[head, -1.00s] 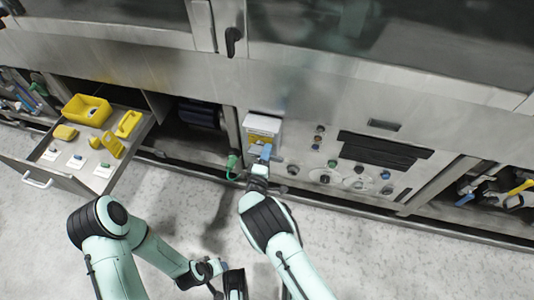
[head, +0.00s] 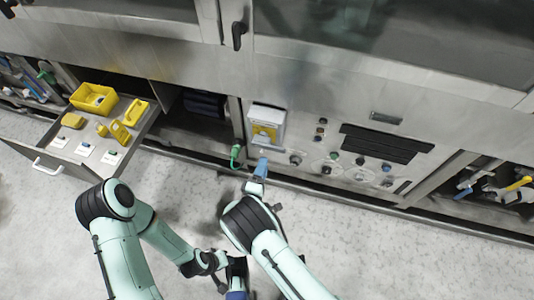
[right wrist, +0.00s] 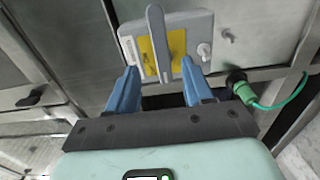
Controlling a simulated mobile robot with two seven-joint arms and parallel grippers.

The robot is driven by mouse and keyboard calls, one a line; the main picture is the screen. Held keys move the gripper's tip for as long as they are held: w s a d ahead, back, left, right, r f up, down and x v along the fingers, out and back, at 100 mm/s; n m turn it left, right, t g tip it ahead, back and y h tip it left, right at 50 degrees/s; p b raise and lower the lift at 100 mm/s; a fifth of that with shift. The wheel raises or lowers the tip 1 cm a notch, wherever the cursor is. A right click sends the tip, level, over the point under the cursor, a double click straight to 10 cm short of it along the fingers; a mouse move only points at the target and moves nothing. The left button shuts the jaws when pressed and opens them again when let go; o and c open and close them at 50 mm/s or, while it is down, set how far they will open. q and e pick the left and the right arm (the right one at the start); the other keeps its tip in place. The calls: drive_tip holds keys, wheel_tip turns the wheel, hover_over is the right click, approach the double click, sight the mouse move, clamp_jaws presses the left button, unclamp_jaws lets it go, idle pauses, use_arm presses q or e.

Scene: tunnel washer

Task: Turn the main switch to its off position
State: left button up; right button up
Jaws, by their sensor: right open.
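The main switch (head: 266,115) is a light grey box with a yellow plate on the machine's front panel. In the right wrist view its grey lever (right wrist: 157,40) stands lengthwise across the yellow plate (right wrist: 177,48). My right gripper (head: 262,166) is just below and in front of the box in the head view. Its blue fingers (right wrist: 158,82) are open and empty, one to each side of the lever's near end, apparently short of it. My left gripper (head: 237,282) is low at the bottom edge, partly cut off; its jaws are unclear.
A green plug with cable (head: 235,154) hangs just left of the switch. Knobs and buttons (head: 326,169) sit to its right. An open drawer (head: 50,148) with yellow items projects at the left. The floor (head: 400,250) at right is clear.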

drive_tip(key=shift+v, duration=1.45)
